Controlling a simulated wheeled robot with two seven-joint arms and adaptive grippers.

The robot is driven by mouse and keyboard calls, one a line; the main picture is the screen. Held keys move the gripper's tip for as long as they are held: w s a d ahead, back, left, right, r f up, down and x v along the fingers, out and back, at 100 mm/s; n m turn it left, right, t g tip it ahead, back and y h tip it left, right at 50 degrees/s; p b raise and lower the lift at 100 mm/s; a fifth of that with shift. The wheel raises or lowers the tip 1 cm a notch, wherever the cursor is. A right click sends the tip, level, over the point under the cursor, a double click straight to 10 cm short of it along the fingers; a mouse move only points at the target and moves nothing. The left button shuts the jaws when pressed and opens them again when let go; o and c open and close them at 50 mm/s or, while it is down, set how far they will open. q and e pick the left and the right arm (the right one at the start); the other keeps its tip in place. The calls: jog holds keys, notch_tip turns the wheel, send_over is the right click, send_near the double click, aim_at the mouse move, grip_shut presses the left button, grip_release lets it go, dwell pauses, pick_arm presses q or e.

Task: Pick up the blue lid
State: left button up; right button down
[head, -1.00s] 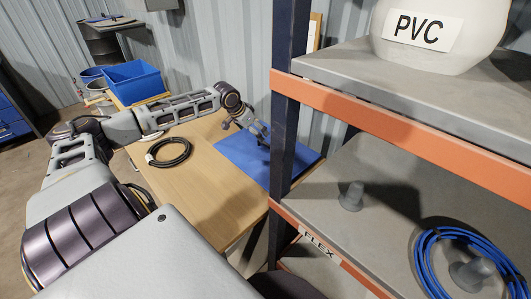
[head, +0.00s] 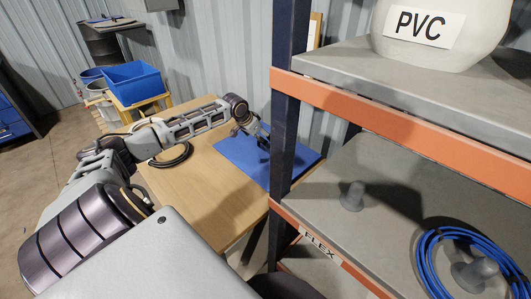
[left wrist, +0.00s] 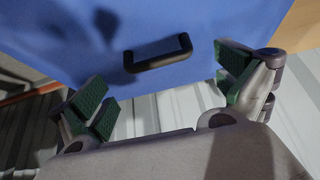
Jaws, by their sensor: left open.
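The blue lid (head: 232,157) lies flat on the wooden table, partly hidden by my left gripper and a shelf post. In the left wrist view the lid (left wrist: 75,35) fills the upper part, with a black bar handle (left wrist: 158,54) on it. My left gripper (head: 262,138) is over the far part of the lid. In the left wrist view the gripper (left wrist: 165,88) is open, its green pads wide apart. The handle shows between and beyond the pads, and nothing is held. My right gripper is not in view.
A coil of black cable (head: 172,156) lies on the wooden table (head: 190,195), left of the lid. A shelf rack (head: 287,130) stands close on the right, with a blue cable coil (head: 428,262) on it. A blue bin (head: 135,85) stands behind.

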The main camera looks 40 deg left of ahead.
aim_at(264, 151)
pick_arm(q)
jog(key=shift+w+f, duration=0.15)
jog(key=shift+f, duration=0.15)
jog(key=shift+x, duration=2.15)
jog(key=shift+d+f, duration=0.15)
jog(key=shift+f, duration=0.3)
jog(key=shift+w, duration=0.1)
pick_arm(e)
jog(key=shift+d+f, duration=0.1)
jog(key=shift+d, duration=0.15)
pick_arm(q)
jog(key=shift+c, duration=0.3)
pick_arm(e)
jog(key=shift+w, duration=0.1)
